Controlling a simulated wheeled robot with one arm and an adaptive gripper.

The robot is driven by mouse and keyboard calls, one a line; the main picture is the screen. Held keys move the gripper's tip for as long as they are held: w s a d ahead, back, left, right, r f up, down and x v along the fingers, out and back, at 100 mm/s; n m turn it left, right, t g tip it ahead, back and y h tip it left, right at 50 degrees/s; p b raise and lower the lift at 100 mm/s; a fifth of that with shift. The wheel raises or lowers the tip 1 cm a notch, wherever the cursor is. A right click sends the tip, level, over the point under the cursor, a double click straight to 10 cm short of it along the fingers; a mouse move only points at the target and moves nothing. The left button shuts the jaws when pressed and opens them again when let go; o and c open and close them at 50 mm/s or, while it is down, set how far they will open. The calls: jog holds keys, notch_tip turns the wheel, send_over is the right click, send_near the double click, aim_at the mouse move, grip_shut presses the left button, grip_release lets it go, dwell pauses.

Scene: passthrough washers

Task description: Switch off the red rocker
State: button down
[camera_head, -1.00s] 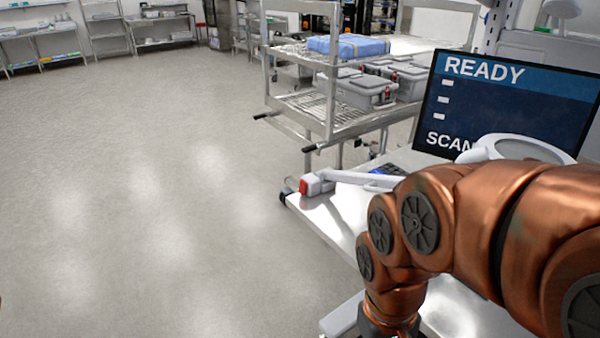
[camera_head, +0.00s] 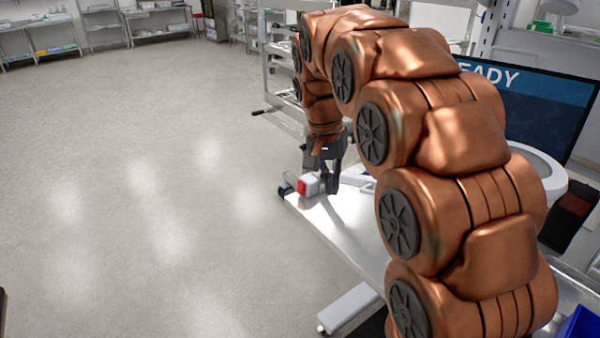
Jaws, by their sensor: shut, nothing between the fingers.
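The fingertips overlap the white housing in the picture. I cannot tell whether they touch it or hang above it. The rocker's on or off position is too small to read.
A monitor (camera_head: 540,105) stands at the right, partly behind my arm, with a white ring-shaped lamp head (camera_head: 545,170) before it. A wire cart (camera_head: 280,75) stands behind the table, largely hidden. A blue bin (camera_head: 580,325) is at the lower right. The floor at left is clear.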

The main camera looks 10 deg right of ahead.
jog(key=w+a+m+p, duration=0.1)
jog(key=w+m+p, duration=0.1)
jog(key=w, duration=0.9)
jog(key=w+a+m+t+p, duration=0.1)
jog(key=w+m, duration=0.4)
jog(key=w, duration=0.7)
jog(key=shift+a+f+h+p, duration=0.25)
jog(key=shift+a+h+p, duration=0.15)
jog(key=shift+p, duration=0.1)
jog(key=b, duration=0.3)
send_over(302, 182)
jog(key=shift+s+a+f+x, duration=0.1)
jog(key=shift+a+x, duration=0.25)
jog(key=shift+x, duration=1.3)
jog(key=shift+s+a+f+x, duration=0.15)
jog(key=shift+a+x, duration=0.25)
jog(key=shift+x, duration=1.2)
jog(key=shift+s+a+x, duration=0.1)
jog(key=shift+a+x, duration=0.25)
jog(key=shift+x, duration=1.3)
jog(key=shift+s+a+f+p, duration=0.15)
jog(key=shift+f+p, duration=0.15)
jog(key=shift+f, duration=0.65)
jog(key=shift+w+a+f+p, duration=0.1)
jog(key=shift+f+p, duration=0.2)
jog(key=shift+f, duration=0.6)
